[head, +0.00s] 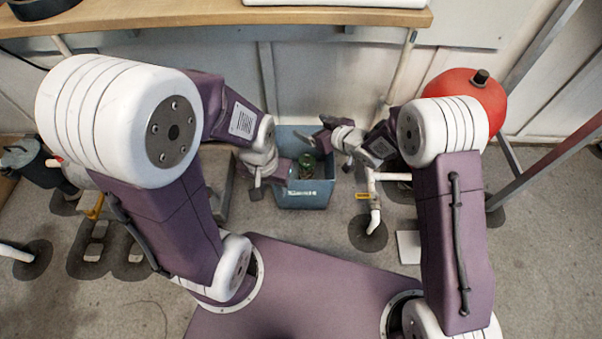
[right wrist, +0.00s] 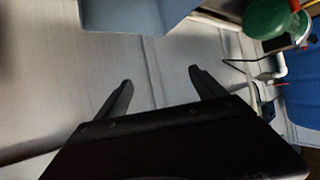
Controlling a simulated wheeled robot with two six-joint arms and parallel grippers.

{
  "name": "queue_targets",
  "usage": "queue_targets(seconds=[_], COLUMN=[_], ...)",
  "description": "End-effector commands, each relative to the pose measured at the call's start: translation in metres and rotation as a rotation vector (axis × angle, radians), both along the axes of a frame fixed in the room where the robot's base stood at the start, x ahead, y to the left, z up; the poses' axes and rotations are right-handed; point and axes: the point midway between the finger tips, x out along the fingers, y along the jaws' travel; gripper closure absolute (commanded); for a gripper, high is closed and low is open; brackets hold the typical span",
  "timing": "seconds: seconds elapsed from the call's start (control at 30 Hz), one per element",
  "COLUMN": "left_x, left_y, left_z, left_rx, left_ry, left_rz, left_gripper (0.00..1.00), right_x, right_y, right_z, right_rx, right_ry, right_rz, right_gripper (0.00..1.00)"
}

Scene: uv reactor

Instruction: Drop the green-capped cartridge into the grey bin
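The grey bin (head: 318,202), blue-grey in colour with a pale label on its front, stands on the floor below the bench in the head view. A small dark object with green on it (head: 306,165) shows inside the bin's outline, probably the green-capped cartridge; I cannot tell whether it rests in the bin or hangs above it. My left gripper (head: 285,178) is at the bin's left side, close to that object; its fingertips are unclear. My right gripper (head: 322,138) is above the bin's far right edge. In the right wrist view its fingers (right wrist: 159,85) are apart and empty.
A wooden bench (head: 200,17) runs along the back. A red round tank (head: 468,95) and pale pipes (head: 373,200) stand to the right. The right wrist view shows a green rounded object (right wrist: 275,18) and a blue one (right wrist: 302,98). Floor left of the bin holds dark equipment (head: 30,160).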

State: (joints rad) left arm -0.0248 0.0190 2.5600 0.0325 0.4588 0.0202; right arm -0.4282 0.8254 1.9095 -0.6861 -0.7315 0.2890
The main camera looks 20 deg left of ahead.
Motion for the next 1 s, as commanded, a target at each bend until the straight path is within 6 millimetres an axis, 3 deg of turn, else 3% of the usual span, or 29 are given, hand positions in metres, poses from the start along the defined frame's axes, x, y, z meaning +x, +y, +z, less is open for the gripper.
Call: queue_targets(seconds=[0.17, 0.5, 0.7, 1.0], left_x=[0.000, 0.000, 0.000, 0.000], left_y=[0.000, 0.000, 0.000, 0.000], left_z=[0.004, 0.050, 0.056, 0.055], left_rx=[0.000, 0.000, 0.000, 0.000], left_ry=[0.000, 0.000, 0.000, 0.000], left_rz=[0.000, 0.000, 0.000, 0.000], left_gripper=[0.64, 0.64, 0.64, 0.64], right_x=[-0.002, -0.037, -0.047, -0.048], right_y=[-0.003, -0.051, -0.064, -0.064], right_z=[0.003, 0.040, 0.044, 0.043], right_rx=[-0.001, -0.001, 0.000, -0.001], right_ry=[0.002, 0.003, 0.000, -0.001], right_rz=[0.000, -0.003, 0.000, 0.000], right_gripper=[0.20, 0.20, 0.20, 0.20])
